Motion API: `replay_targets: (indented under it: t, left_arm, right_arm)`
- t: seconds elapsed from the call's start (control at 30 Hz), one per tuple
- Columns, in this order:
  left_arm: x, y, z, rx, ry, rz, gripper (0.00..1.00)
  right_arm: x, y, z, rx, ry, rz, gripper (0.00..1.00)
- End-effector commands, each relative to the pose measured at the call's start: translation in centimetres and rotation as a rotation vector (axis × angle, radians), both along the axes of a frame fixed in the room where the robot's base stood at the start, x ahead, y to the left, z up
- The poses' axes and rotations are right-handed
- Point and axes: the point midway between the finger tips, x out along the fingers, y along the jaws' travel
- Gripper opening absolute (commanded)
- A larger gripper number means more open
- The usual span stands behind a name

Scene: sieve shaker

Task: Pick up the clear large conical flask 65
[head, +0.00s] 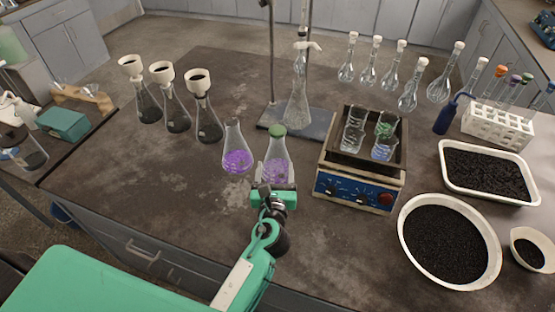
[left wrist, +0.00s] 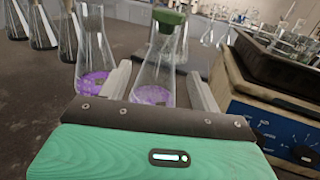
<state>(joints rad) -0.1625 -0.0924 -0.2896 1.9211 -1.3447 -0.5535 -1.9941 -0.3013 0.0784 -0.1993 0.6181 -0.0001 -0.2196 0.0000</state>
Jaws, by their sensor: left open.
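A clear conical flask (head: 277,160) with a green stopper and purple contents stands upright on the dark bench. In the left wrist view this flask (left wrist: 160,70) stands between the fingers. My left gripper (head: 274,188) is open at its near side, a finger on either side of its lower part; I cannot tell whether they touch it. A similar flask (head: 236,150) without a stopper, also purple inside, stands just to its left; it also shows in the left wrist view (left wrist: 94,55). I cannot read a number on either. My right gripper is out of view.
A blue heater box (head: 355,190) with beakers on top stands close on the right. A stand base (head: 310,124) carrying a clear flask (head: 298,105) is behind. Several dark-filled funnel-topped flasks (head: 208,122) stand back left. White bowls (head: 403,235) fill the right; the bench front left is clear.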

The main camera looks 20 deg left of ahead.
Motion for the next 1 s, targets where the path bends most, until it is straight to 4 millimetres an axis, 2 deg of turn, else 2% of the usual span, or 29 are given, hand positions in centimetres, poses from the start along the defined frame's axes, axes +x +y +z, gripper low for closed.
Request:
replay_targets:
  t: [0.03,0.13,0.27,0.4,0.5,0.73,1.0]
  left_arm:
    - [1.1,0.3,0.3,0.001,-0.002,0.001,0.64]
    - [2.7,0.7,0.2,0.0,0.0,0.001,0.64]
    - [4.0,1.1,0.1,-0.001,0.001,0.001,0.64]
    - [4.7,1.3,0.1,-0.003,0.0,0.0,0.64]
    - [5.8,1.5,0.4,-0.003,0.0,0.002,0.64]
    - [8.9,2.1,0.4,-0.002,0.0,0.002,0.64]
    - [9.6,2.3,0.3,-0.002,0.001,0.001,0.64]
  right_arm:
    - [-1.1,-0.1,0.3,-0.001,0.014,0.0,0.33]
    - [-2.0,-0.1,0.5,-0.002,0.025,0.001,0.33]
    - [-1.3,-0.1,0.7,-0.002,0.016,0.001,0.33]
    - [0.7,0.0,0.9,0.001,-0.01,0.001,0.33]
    - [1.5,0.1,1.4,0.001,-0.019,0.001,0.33]
    - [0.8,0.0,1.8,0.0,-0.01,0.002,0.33]
    - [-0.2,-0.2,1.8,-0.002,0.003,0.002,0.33]
